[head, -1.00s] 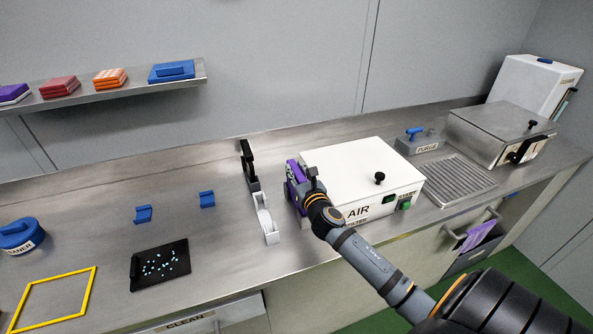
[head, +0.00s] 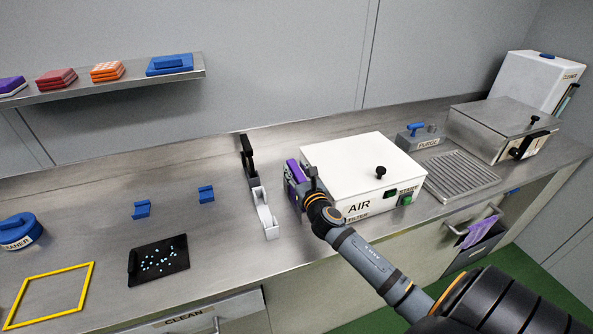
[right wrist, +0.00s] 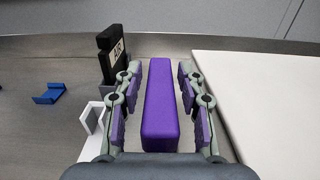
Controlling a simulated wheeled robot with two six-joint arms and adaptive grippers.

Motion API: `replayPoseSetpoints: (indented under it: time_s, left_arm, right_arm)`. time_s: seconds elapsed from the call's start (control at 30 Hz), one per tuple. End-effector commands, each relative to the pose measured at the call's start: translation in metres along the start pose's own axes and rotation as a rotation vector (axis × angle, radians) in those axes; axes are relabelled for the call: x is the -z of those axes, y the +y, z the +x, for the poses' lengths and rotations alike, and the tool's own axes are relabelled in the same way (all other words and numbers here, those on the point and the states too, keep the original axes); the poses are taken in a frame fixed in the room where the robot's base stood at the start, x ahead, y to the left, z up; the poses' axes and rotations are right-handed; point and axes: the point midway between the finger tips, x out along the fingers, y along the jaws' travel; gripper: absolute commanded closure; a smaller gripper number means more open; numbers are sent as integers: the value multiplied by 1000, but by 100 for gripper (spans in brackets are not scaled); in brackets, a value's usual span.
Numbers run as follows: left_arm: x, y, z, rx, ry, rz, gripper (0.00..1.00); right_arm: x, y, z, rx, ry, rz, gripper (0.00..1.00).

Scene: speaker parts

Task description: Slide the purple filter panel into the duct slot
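The purple filter panel (head: 294,171) stands upright along the left side of the white AIR box (head: 375,158). In the right wrist view the panel (right wrist: 160,105) is a long purple block. My right gripper (right wrist: 160,88) has its two fingers on either side of it, with narrow gaps showing, so it looks open around the panel. In the head view my right gripper (head: 305,188) is at the box's front left corner and partly covers the panel. The duct slot and the panel's lower edge are hidden. My left gripper is not in view.
Left of the panel are a white holder (head: 265,215) and a black upright part (head: 248,158). A black tray (head: 158,262), blue clips (head: 206,194) and a yellow frame (head: 50,296) lie on the counter. Bare metal lies between them.

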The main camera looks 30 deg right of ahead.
Motion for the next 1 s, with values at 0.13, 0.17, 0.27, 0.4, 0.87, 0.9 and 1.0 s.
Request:
replayPoseSetpoints:
  time_s: [0.13, 0.17, 0.27, 0.4, 0.87, 0.9, 1.0]
  left_arm:
    - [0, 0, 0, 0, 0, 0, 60]
    - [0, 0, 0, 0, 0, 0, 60]
    - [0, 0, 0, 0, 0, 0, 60]
    - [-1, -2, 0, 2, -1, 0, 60]
    - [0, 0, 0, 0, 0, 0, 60]
    - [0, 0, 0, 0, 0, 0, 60]
    - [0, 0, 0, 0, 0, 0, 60]
  right_arm:
    - [0, 0, 0, 0, 1, 0, 48]
    - [0, 0, 0, 0, 1, 0, 48]
    - [0, 0, 0, 1, 1, -1, 48]
    - [2, -1, -5, 1, 5, -1, 48]
    - [2, 0, -102, -1, 6, -5, 48]
    - [2, 0, -108, 0, 4, -4, 48]
    - [1, 0, -117, 0, 3, -3, 48]
